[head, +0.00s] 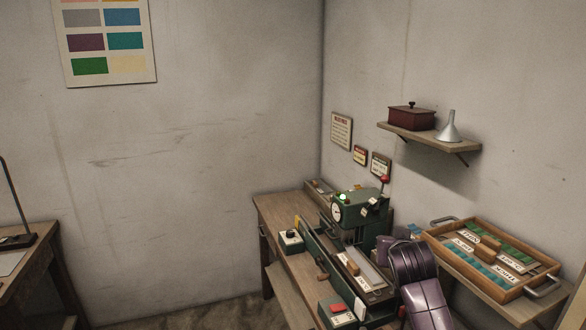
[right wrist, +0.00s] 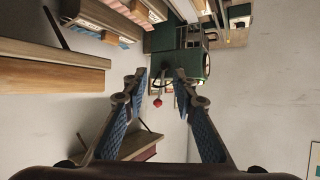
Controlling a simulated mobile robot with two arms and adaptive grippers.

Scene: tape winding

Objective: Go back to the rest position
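My right gripper (right wrist: 161,78) shows in the right wrist view with its two blue-padded fingers apart and nothing between them. The green winding machine (right wrist: 160,38) is beyond the fingertips there, seen upside down, with its red knob (right wrist: 157,103) showing between the fingers. In the head view my purple right arm reaches in from the bottom right, beside the green machine (head: 349,207) on the wooden bench (head: 276,212). The right fingers cannot be made out in that view. My left gripper is not in view.
A wooden tray (head: 541,291) with labelled compartments and metal handles sits right of my right arm. A wall shelf (head: 425,139) above holds a red box (head: 411,117) and a metal funnel (head: 449,130). Another table (head: 40,264) stands at the far left, with open floor between.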

